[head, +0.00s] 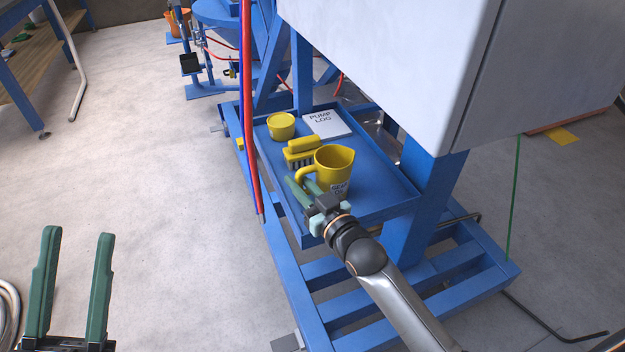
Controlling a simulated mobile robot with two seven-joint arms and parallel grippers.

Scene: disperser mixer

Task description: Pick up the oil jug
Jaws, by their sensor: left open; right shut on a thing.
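The yellow oil jug (336,162) stands upright on the blue tray shelf (378,180) of the machine frame, its handle toward the left and a label low on its front. My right gripper (303,185) is at the jug's handle side, shut on the handle; the exact finger contact is partly hidden by the gripper body. The jug appears to be on or just over the shelf; I cannot tell which. My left gripper (72,285) is open and empty over the floor at the lower left, far from the jug.
A yellow brush (301,147) lies just behind the jug. A yellow tub (281,126) and a white "PUMP LOG" pad (326,124) are farther back on the shelf. A red hose (249,120) hangs at the shelf's left edge. A grey cabinet (400,60) overhangs the right.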

